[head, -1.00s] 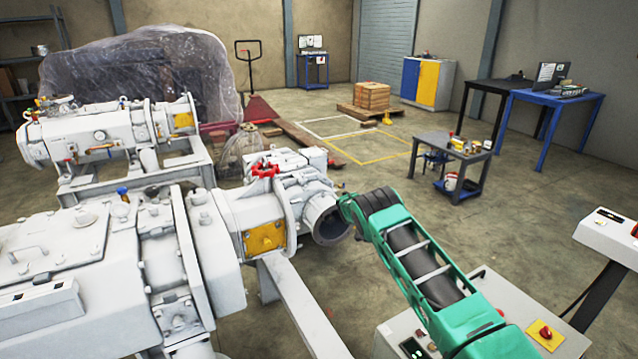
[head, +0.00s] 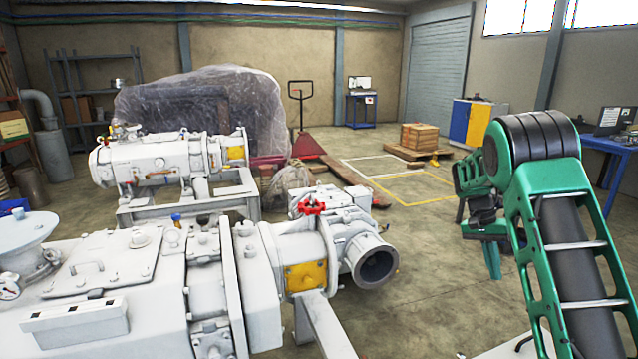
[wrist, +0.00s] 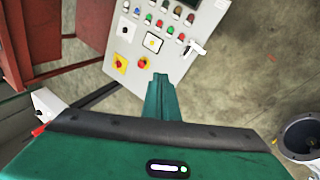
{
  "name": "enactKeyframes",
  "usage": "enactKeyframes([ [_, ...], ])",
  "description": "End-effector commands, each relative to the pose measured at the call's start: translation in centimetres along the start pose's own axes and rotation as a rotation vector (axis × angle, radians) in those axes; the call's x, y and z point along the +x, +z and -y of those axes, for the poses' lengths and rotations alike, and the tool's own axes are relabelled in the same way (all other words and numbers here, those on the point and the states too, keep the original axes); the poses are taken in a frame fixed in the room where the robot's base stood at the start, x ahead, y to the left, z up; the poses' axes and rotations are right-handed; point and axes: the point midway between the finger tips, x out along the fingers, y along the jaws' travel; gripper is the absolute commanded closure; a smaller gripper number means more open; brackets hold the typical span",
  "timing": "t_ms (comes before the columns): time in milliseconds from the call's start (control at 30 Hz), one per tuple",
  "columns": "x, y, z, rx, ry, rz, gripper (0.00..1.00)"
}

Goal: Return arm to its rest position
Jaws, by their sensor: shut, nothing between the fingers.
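My green arm (head: 565,250) is raised and bent at the right of the head view, its forearm partly hidden behind the elbow. My gripper shows in the wrist view (wrist: 160,78) as narrow green fingers, shut and empty, over the background of a grey control panel (wrist: 138,62). In the head view the fingers are hard to make out. The white screw vacuum pump (head: 105,270) stands at the lower left, with its open round port (head: 377,264) facing the arm. The arm is clear of the port.
A second white pump (head: 160,160) stands on a frame behind, near a plastic-wrapped machine (head: 215,88). Floor is open between the port and the arm.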

Motion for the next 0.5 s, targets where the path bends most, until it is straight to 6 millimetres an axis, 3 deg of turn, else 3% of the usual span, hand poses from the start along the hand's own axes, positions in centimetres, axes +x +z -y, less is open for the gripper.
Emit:
enactKeyframes([
  [200,-2.8,2.6,-6.2,-0.032,-0.056,0.023,1.00],
  [500,-5.1,7.7,-13.9,-0.088,-0.134,0.045,1.00],
])
